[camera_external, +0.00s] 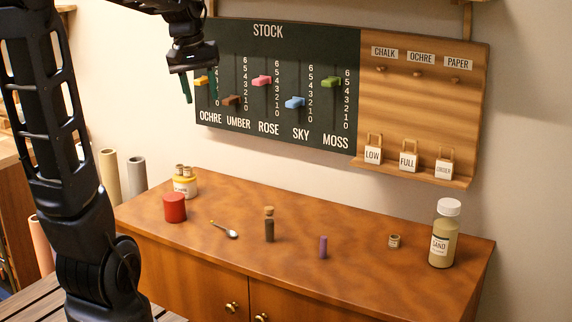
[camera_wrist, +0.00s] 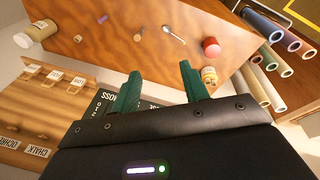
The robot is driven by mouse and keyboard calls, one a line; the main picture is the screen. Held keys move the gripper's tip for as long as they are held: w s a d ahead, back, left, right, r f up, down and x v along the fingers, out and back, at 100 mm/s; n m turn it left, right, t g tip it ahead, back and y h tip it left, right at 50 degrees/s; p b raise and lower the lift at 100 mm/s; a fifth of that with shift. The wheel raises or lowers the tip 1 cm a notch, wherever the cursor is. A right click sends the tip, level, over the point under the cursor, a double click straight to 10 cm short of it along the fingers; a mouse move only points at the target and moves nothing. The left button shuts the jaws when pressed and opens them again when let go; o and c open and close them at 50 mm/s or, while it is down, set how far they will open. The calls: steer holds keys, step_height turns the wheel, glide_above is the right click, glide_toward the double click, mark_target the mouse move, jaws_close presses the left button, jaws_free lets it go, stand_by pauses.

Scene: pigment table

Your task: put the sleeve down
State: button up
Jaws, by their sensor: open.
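My gripper (camera_external: 200,90) is open and empty, high in front of the left part of the stock board. Its two green fingers point down, well above the table. It also shows in the wrist view (camera_wrist: 160,72), with nothing between the fingers. A small pale ring-like piece with a label (camera_external: 394,241), which looks like the sleeve, stands on the wooden table top (camera_external: 345,268) at the right, left of the sand bottle. It shows small in the wrist view (camera_wrist: 78,38). It is far from my gripper.
The stock board (camera_external: 280,50) with coloured sliders is behind my gripper.

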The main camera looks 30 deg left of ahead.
steer(key=s+d+f+m+t, duration=0.1)
steer(key=s+d+f+m, duration=0.1)
steer(key=s, duration=0.6)
steer(key=s+d+f+m+t, duration=0.1)
steer(key=s+d+f+m, duration=0.2)
steer(key=s, duration=0.6)
steer(key=d+m, duration=0.1)
steer(key=d, duration=0.1)
steer(key=shift+s+d+y, duration=0.25)
steer(key=shift+d+y, duration=0.05)
steer(key=shift+y, duration=0.1)
